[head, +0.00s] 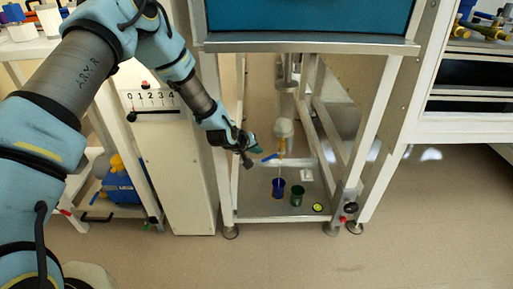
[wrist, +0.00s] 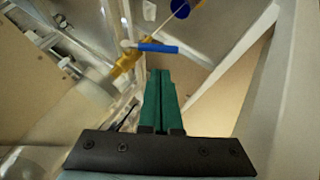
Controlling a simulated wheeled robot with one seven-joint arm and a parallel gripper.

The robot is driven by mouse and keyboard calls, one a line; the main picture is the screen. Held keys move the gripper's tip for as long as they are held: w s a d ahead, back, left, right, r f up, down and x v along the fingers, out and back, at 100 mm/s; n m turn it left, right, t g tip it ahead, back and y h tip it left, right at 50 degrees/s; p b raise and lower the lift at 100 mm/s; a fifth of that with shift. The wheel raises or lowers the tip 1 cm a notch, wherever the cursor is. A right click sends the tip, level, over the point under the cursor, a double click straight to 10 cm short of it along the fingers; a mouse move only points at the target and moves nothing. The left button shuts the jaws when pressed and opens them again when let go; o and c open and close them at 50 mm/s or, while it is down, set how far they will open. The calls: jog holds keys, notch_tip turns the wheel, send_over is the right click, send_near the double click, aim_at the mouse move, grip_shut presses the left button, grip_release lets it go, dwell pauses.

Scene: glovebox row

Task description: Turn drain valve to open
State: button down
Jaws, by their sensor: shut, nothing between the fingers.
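The drain valve is a brass body (head: 282,150) with a blue lever (head: 270,157), under the cabinet on a vertical line below a whitish bulb. The lever points out to the left, crosswise to the line. In the wrist view the brass body (wrist: 126,62) and blue lever (wrist: 157,47) show just beyond my fingertips. My gripper (head: 257,149) is at the left of the lever, close to it. Its green fingers (wrist: 160,72) are together with nothing between them. The lever appears apart from the fingertips; I cannot tell the exact gap.
A blue cup (head: 278,187) stands below the valve, with a green cup (head: 297,196) beside it on the metal shelf (head: 250,208). White frame posts (head: 377,140) stand at the sides.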

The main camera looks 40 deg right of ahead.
aim_at(273, 156)
jog(key=x, duration=0.6)
jog(key=shift+d+f, duration=0.25)
jog(key=shift+f, duration=0.05)
